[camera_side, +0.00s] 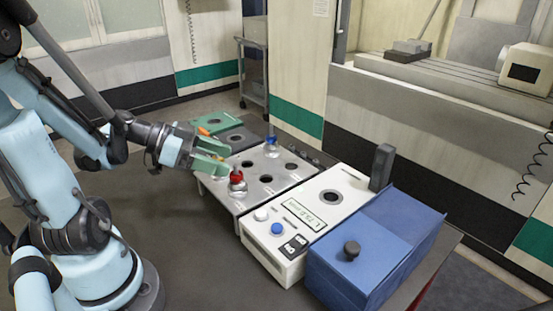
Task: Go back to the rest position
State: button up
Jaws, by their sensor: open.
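My gripper (226,156) is at the end of my light blue arm, on the left side of the picture. Its green fingers are open and point right, over the left edge of a grey metal plate (270,187) with several round holes. A small mould piece with a red top (237,178) stands on the plate just below and in front of the fingers. A piece with a blue top (271,146) stands at the back of the plate. I see nothing clearly held between the fingers.
A white control box (327,195) with buttons and a small display stands right of the plate. A blue box (385,245) with a black knob is beside it. A green block (216,122) lies behind the gripper. Bare dark table (195,245) is in front of the plate.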

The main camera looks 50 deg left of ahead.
jog(key=w+d, duration=0.1)
jog(key=w+d+n+g, duration=0.1)
jog(key=d, duration=0.1)
jog(key=w+d+n, duration=0.1)
jog(key=shift+w+d+r+g+y, duration=0.2)
jog(key=shift+r+g+y, duration=0.1)
jog(key=shift+g, duration=0.1)
jog(key=d+n+y, duration=0.1)
jog(key=d+n+g+y, duration=0.1)
jog(key=d, duration=0.1)
jog(key=d+n+g+y, duration=0.1)
jog(key=shift+d+f, duration=0.3)
jog(key=shift+d, duration=0.1)
jog(key=y, duration=0.1)
jog(key=s+n+y, duration=0.1)
jog(key=y, duration=0.1)
jog(key=shift+s+a+r+n+y, duration=0.2)
jog(key=shift+s+a+n+y, duration=0.1)
jog(key=shift+a, duration=0.1)
jog(key=shift+w, duration=0.1)
